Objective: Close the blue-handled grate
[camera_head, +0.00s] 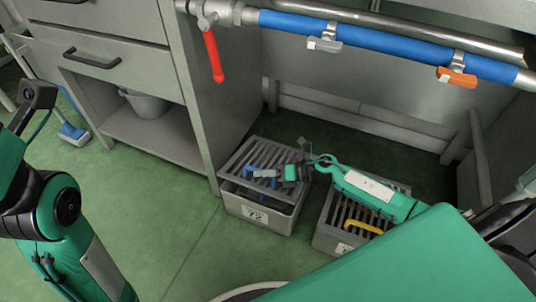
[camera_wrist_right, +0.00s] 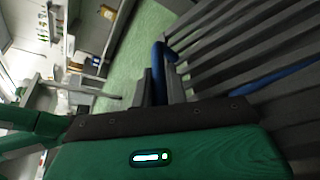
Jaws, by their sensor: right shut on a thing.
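The blue-handled grate (camera_head: 268,153) is a dark slatted lid on a grey box (camera_head: 247,211) marked 72. Its front edge stands above the box's front rim, with a dark gap between them, so it is tilted partly open. My right gripper (camera_head: 278,173) is shut on the blue handle (camera_head: 262,173) at the grate's front. In the right wrist view the blue handle (camera_wrist_right: 159,57) runs by the fingers, which hide part of it, and the grate's slats (camera_wrist_right: 235,50) fill the right side. My left arm shows at the left edge, but its gripper is out of view.
A second grey box with a slatted grate and a yellow handle (camera_head: 362,227) stands close on the right, partly under my right arm. A cabinet (camera_head: 150,135) stands at the left. A blue pipe (camera_head: 380,41) with a red lever (camera_head: 213,57) crosses above. Green floor is free in front.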

